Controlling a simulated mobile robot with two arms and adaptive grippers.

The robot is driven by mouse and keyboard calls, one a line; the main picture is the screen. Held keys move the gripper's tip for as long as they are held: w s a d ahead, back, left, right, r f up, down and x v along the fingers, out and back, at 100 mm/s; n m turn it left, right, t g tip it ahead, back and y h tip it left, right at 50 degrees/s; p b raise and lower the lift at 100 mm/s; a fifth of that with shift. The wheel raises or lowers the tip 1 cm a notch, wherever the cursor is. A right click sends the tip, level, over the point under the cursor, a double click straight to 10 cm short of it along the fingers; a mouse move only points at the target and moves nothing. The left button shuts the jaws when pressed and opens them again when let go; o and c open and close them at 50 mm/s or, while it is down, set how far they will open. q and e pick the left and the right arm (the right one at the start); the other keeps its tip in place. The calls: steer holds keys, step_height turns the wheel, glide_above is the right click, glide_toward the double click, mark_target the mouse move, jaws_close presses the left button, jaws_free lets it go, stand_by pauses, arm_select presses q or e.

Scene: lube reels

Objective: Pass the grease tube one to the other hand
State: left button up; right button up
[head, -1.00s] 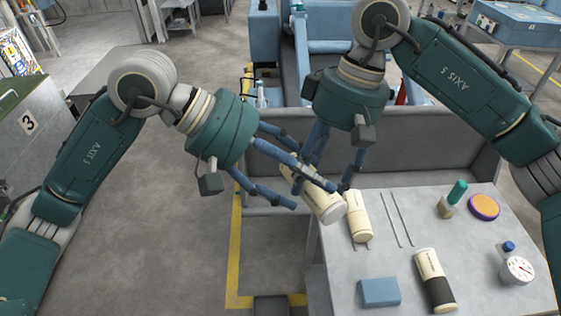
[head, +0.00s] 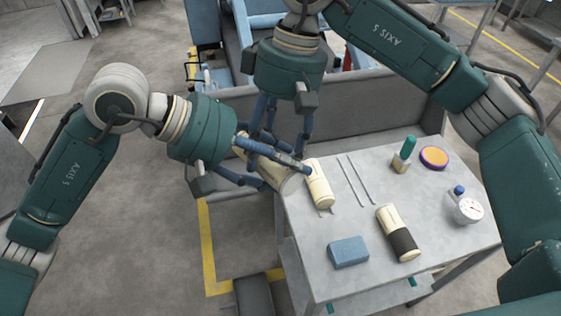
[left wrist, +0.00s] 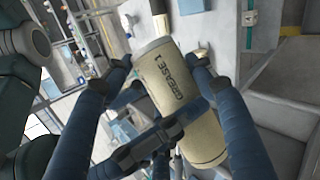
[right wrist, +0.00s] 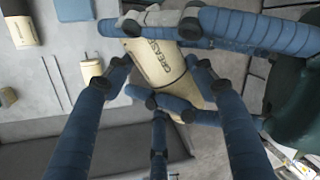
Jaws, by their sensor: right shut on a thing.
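The cream grease tube one (head: 284,181), lettered "GREASE 1" in the left wrist view (left wrist: 172,85), is held tilted in the air beside the table's left edge. My right gripper (head: 275,150) comes down from above and is shut on it. It also shows in the right wrist view (right wrist: 160,62). My left gripper (head: 265,165) comes from the left with its fingers spread on either side of the tube. In the left wrist view a gap shows between its left finger and the tube. Fingers of both grippers cross and hide part of the tube.
A grey bench back (head: 370,115) stands behind.

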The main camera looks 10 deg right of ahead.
steer(key=o, duration=1.3)
steer(key=shift+c, duration=0.2)
steer(key=shift+r, duration=0.15)
